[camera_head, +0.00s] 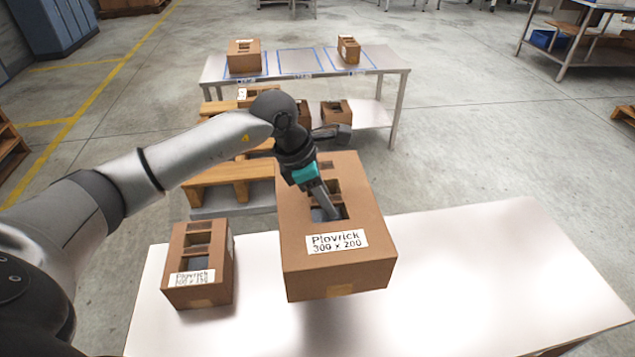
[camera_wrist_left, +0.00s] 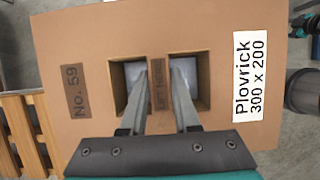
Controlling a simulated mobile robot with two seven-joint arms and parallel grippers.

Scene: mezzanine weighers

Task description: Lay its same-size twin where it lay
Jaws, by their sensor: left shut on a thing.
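A large brown carton (camera_head: 340,275) labelled "Plovrick 300 x 200" hangs from my left gripper (camera_head: 328,212). It appears raised over the near white table (camera_head: 470,290), with a shadow below. In the left wrist view the fingers (camera_wrist_left: 160,95) reach into the two openings of its top and are shut on the strip between them; the carton top (camera_wrist_left: 210,30) also reads "No. 59". A smaller carton (camera_head: 198,240) with a Plovrick label, its numbers hard to read, stands on the table's left end. My right gripper is not in view.
A far table (camera_head: 393,85) has blue outlines; a carton (camera_head: 244,60) stands at its left and a small one (camera_head: 349,50) at its right, with the middle outline (camera_head: 299,62) empty. Cartons (camera_head: 337,112) sit on its shelf. A wooden pallet (camera_head: 222,175) lies between the tables.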

